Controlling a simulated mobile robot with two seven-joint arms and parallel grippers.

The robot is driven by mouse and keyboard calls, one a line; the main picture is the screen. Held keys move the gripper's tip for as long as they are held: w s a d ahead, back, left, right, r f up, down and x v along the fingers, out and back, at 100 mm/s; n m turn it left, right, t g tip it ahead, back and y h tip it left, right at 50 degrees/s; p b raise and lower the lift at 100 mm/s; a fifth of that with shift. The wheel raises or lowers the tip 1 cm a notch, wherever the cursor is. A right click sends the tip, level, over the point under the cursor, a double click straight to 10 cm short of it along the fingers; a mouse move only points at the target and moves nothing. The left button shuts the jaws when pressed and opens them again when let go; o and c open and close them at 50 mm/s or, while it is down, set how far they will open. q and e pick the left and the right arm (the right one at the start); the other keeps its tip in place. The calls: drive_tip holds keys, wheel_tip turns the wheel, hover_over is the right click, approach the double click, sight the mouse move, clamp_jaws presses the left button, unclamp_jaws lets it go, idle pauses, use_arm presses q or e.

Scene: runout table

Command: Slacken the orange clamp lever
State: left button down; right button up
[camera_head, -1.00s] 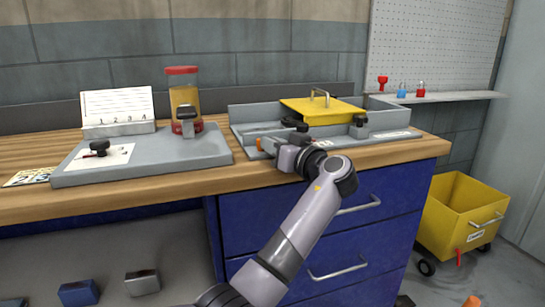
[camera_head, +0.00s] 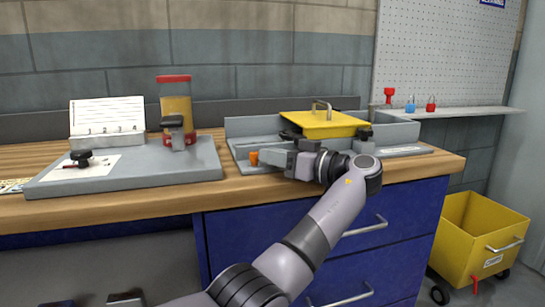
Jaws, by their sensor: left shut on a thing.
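The orange clamp lever (camera_head: 254,158) shows as a small orange piece at the front left of the grey fixture (camera_head: 240,125) on the workbench. My left gripper (camera_head: 262,157) reaches in from below and is shut on the lever. Its jaws and body hide most of the lever and its pivot. My right gripper is not in view.
A yellow cover (camera_head: 326,124) with a handle lies on the fixture, just behind my gripper. A yellow cart (camera_head: 480,235) stands at the right.

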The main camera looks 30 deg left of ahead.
use_arm(q)
drive_tip(key=c, duration=1.1)
unclamp_jaws()
drive_tip(key=shift+d, duration=0.1)
drive_tip(key=d, duration=0.7)
drive_tip(key=shift+s, duration=0.15)
